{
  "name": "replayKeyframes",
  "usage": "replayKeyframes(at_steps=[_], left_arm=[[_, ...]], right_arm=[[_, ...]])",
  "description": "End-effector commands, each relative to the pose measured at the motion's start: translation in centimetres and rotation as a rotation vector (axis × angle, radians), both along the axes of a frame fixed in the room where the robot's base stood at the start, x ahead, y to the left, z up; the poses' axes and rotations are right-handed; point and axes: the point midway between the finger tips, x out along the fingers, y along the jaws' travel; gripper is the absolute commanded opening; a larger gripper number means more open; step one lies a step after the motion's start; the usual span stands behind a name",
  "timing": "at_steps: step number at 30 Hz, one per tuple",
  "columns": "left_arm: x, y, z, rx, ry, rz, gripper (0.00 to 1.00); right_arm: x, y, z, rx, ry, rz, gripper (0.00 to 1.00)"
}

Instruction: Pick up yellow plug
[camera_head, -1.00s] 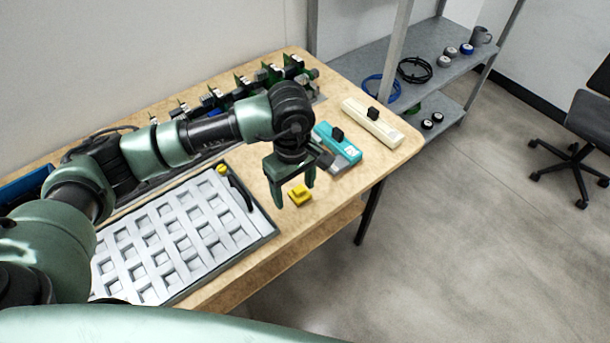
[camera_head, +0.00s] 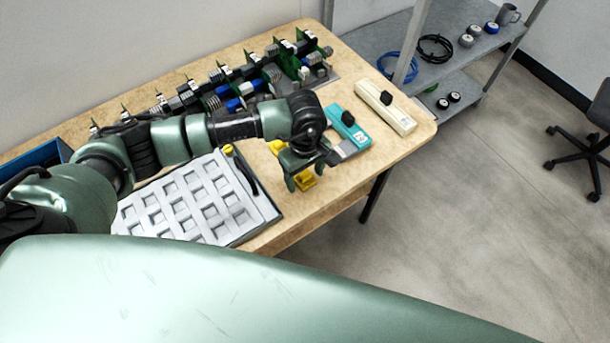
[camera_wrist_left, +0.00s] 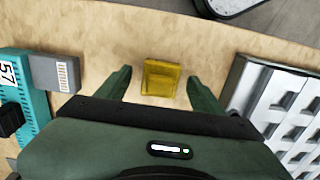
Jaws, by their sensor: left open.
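The yellow plug (camera_head: 305,181) lies on the wooden table near its front edge, right of the white tray. My left gripper (camera_head: 307,181) is open above it, and its fingers partly hide the plug in the head view. In the left wrist view the yellow plug (camera_wrist_left: 161,78) sits between the two spread green fingers of the left gripper (camera_wrist_left: 159,77), with a gap on each side. I cannot tell the exact height of the fingertips over the table. My right gripper is not in view.
The white slotted tray (camera_head: 190,201) is left of the gripper. A teal module (camera_head: 348,129) and a cream module (camera_head: 386,106) lie to the right. Several green boards (camera_head: 285,62) stand at the back. Another yellow piece (camera_head: 277,147) shows behind my arm.

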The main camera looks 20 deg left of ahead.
Motion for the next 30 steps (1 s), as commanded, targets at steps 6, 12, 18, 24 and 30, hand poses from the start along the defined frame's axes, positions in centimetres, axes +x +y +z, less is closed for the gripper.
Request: replayKeyframes(at_steps=[6,12,18,24,30], left_arm=[[0.0,0.0,0.0,0.0,0.0,0.0,0.59],[0.0,0.0,0.0,0.0,0.0,0.0,0.03],[0.0,0.0,0.0,0.0,-0.001,0.0,0.0],[0.1,0.0,0.4,0.0,-0.002,0.0,0.0],[0.2,0.1,2.7,0.0,-0.005,0.0,0.0]], right_arm=[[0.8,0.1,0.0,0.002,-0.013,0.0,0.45],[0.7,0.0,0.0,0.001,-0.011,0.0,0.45],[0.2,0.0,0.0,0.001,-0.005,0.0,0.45],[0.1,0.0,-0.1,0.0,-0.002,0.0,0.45],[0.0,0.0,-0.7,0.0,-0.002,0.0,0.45]])
